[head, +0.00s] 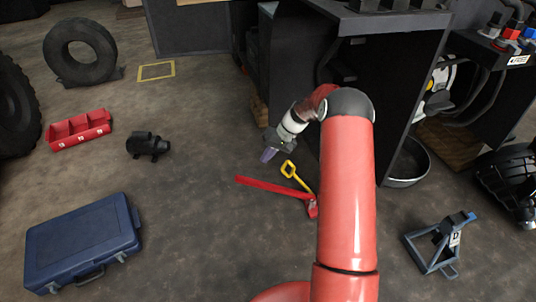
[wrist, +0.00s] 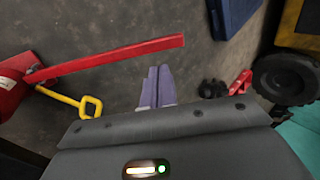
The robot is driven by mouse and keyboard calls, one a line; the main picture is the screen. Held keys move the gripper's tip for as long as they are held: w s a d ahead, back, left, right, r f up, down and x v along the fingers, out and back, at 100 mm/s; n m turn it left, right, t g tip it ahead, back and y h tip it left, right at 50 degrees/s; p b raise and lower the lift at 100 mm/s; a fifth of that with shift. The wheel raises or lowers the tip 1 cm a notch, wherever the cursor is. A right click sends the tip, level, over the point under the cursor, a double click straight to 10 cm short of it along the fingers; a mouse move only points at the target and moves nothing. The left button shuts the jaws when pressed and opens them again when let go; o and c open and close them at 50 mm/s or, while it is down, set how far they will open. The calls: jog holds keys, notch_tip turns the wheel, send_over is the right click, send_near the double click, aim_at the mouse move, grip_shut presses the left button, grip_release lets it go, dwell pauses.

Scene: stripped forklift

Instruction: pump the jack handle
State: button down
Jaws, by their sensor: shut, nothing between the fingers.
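The jack is a red body (head: 312,208) low on the floor, partly hidden behind my arm in the head view; part of it shows at the left edge of the wrist view (wrist: 12,88). Its long flat red handle (head: 270,187) reaches out to the left, low and nearly level; it also shows in the wrist view (wrist: 110,55). A yellow rod with a loop end (head: 289,170) sticks out of the jack beside the handle; it also shows in the wrist view (wrist: 88,106). My gripper (head: 267,155) is shut and empty, above and behind the handle, apart from it. Its two purple-grey fingers are together in the wrist view (wrist: 157,72).
The dark forklift body (head: 385,100) stands close at the right of my gripper. A blue case (head: 80,240), a black motor-like part (head: 148,145) and a red bin (head: 78,130) lie at left. A blue-grey stand (head: 440,243) is at right. Floor left of the handle is clear.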

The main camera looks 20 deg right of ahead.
aim_at(248, 179)
jog(key=x, duration=1)
